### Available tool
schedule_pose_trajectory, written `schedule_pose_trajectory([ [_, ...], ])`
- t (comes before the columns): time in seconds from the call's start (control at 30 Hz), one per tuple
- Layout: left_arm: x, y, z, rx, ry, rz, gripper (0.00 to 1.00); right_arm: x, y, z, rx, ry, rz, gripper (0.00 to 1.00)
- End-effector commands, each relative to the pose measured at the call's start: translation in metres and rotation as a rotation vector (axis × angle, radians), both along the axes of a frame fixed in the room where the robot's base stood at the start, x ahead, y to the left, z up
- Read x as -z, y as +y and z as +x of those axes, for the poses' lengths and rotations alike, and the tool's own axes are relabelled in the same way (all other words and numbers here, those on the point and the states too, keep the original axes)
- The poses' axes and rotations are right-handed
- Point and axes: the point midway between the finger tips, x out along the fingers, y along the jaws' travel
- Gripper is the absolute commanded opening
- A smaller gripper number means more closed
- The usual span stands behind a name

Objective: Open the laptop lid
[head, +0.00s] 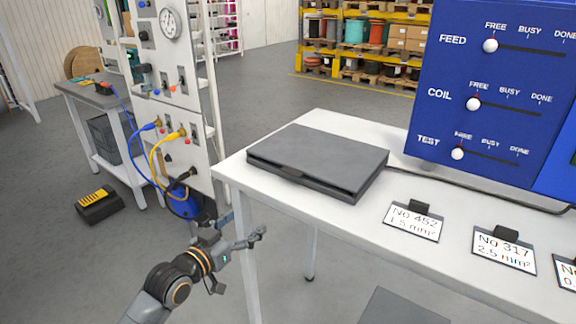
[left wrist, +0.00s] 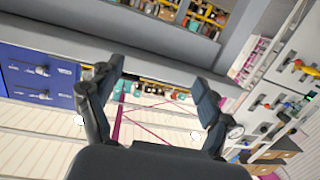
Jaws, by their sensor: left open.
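A dark grey laptop (head: 318,158) lies closed on the near left part of the white table (head: 330,222). My left gripper (head: 240,260) is low in front of the table's left end, apart from the laptop and below the tabletop. Its fingers are spread and empty, as the left wrist view (left wrist: 158,75) also shows. The laptop cannot be made out in the left wrist view. My right gripper is in neither view.
A blue panel (head: 490,75) with FEED, COIL and TEST sliders stands behind the laptop to the right. Several label cards, including No 452 (head: 412,222), stand along the table's front. A pale panel with blue and yellow cables (head: 165,150) rises left of the table.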

Motion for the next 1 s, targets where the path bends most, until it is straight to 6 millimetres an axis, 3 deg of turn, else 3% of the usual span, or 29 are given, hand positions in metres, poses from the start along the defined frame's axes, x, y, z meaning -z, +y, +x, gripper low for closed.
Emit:
schedule_pose_trajectory([
  [0.03,-0.032,-0.009,-0.005,0.034,-0.044,-0.009,0.79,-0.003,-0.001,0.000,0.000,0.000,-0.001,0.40],
  [0.1,-0.059,-0.020,-0.013,0.070,-0.081,-0.021,0.79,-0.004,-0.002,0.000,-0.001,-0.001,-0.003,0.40],
  [0.2,-0.078,-0.027,-0.019,0.097,-0.107,-0.028,0.79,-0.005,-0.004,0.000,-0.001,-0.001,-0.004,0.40],
  [0.37,-0.083,-0.036,-0.011,0.102,-0.111,-0.033,0.79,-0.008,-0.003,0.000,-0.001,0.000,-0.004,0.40],
  [0.8,-0.083,-0.088,0.061,0.101,-0.111,-0.033,0.79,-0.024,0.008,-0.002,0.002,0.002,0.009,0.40],
  [1.0,-0.081,-0.103,0.082,0.101,-0.110,-0.032,0.79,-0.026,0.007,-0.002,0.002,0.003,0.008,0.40],
])
